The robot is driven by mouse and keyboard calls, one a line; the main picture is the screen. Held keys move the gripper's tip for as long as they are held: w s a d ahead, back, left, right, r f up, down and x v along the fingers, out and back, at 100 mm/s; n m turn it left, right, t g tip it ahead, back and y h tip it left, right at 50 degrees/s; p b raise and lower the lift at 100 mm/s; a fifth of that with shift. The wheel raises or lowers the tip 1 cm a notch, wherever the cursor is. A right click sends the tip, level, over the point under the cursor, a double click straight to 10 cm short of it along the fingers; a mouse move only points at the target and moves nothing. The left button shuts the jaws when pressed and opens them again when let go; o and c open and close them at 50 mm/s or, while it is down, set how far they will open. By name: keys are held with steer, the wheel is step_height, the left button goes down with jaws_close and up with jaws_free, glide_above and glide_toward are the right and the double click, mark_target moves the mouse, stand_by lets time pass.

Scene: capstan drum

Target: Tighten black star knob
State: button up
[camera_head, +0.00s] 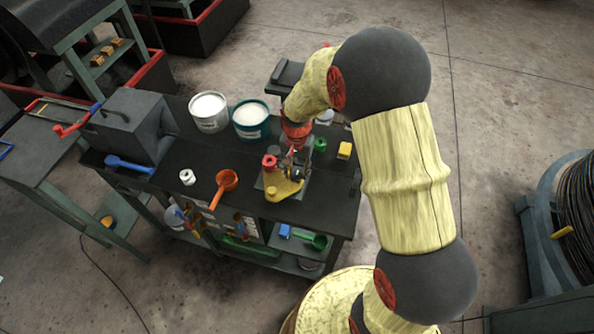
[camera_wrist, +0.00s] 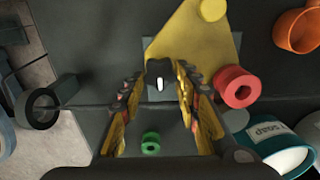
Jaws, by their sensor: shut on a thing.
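The black star knob (camera_wrist: 158,69) shows in the wrist view between my fingertips, with a small white mark on its near side. It sits at the edge of a yellow plate (camera_wrist: 195,38). My gripper (camera_wrist: 160,83) is shut on the knob, with one finger on each side. In the head view my gripper (camera_head: 292,168) points down over the yellow plate (camera_head: 283,191) on the dark bench. The knob cannot be made out clearly there, as my gripper covers it.
A red spool (camera_wrist: 235,86) stands close right of my fingers in the wrist view. A green ring (camera_head: 320,145) and yellow block (camera_head: 344,150) lie on the bench (camera_head: 325,205). An orange ladle (camera_head: 227,181), a white ring (camera_head: 187,177) and two tubs (camera_head: 251,130) stand to the left.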

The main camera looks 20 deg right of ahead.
mark_target(297, 174)
steer(key=o, duration=1.2)
steer(key=shift+c, duration=0.2)
step_height(297, 174, up, 12)
stand_by(0.5)
